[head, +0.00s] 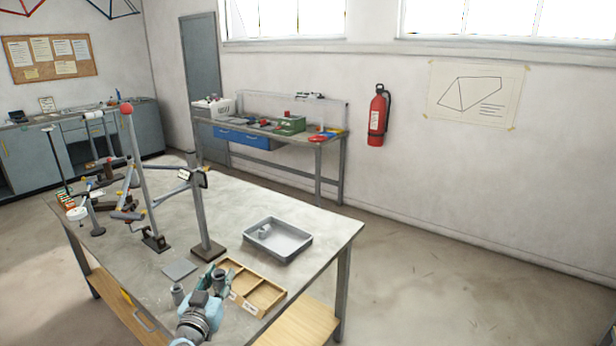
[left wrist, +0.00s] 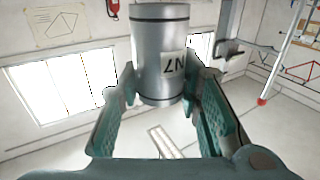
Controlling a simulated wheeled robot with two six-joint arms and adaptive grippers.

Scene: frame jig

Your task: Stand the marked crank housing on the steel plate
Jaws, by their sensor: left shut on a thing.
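My left gripper (head: 211,285) is shut on a grey metal cylinder, the crank housing (head: 221,279), low in the head view. In the left wrist view the housing (left wrist: 160,50) sits between the teal fingers (left wrist: 160,100). It has dark bands near both ends and a white label with dark letters, seen upside down. The steel plate (head: 180,270) is a small grey square on the table, left of the gripper. The housing is apart from it. My right gripper is out of view.
A wooden divided box (head: 268,312) lies right of the gripper. A grey tray (head: 298,247) holds a small cylinder (head: 264,231). A post (head: 199,215) and a frame jig (head: 140,175) rise behind. The table's right end (head: 335,226) is clear.

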